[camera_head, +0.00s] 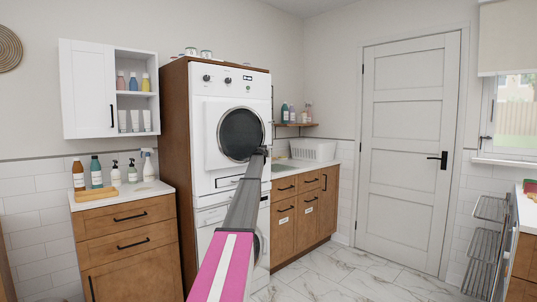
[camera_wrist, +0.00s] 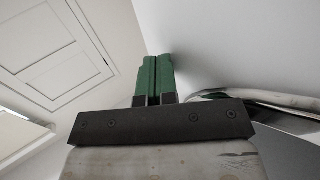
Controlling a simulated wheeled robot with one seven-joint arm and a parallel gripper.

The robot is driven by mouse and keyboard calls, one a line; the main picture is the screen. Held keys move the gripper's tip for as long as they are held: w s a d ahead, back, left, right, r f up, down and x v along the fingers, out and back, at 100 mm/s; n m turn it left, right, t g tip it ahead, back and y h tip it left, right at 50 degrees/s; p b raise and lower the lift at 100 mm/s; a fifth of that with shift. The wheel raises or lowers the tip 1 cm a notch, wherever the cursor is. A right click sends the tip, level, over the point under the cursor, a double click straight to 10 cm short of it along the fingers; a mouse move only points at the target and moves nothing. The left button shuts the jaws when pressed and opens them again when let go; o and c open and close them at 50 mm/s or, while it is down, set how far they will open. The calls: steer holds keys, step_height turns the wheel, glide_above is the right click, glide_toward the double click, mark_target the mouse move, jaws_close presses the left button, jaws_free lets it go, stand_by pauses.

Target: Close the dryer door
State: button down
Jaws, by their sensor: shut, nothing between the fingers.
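The dryer (camera_head: 230,84) is the upper white machine in a tall wooden cabinet. Its door (camera_head: 211,150) is a white panel with a round dark window (camera_head: 240,135). The door looks flush or almost flush with the front; I cannot tell if it is latched. My arm reaches up across the machines, and my gripper (camera_head: 263,151) is at the door's lower right edge. In the wrist view, the green fingers of my gripper (camera_wrist: 157,62) are together and empty, close beside a smooth white surface (camera_wrist: 235,45). Contact cannot be told.
A second white machine (camera_head: 212,218) sits below the dryer. A wooden counter unit with a sink (camera_head: 285,169) stands right of it, and a drawer cabinet with bottles (camera_head: 130,240) stands left. The marble floor (camera_head: 345,275) is clear towards the closed white door (camera_head: 408,150).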

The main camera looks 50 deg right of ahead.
steer(key=shift+w+d+n+t+y, duration=0.15)
steer(key=shift+w+d+t, duration=0.1)
steer(key=shift+w, duration=0.3)
steer(key=shift+w+d+n+t+y, duration=0.1)
steer(key=shift+w+d+n+t, duration=0.1)
steer(key=shift+w, duration=0.4)
steer(key=shift+w+d+n+t+y, duration=0.15)
steer(key=shift+w+t, duration=0.1)
steer(key=shift+w, duration=0.3)
steer(key=shift+w+d+r, duration=0.1)
steer(key=shift+w+r, duration=0.05)
steer(key=shift+w, duration=0.15)
steer(key=shift+w+r+t, duration=0.1)
steer(key=shift+w+t, duration=0.2)
steer(key=shift+s, duration=0.5)
steer(key=s+a, duration=0.2)
steer(key=s, duration=1.2)
steer(key=shift+a+f, duration=0.25)
steer(key=shift+a, duration=0.15)
steer(key=shift+s, duration=0.1)
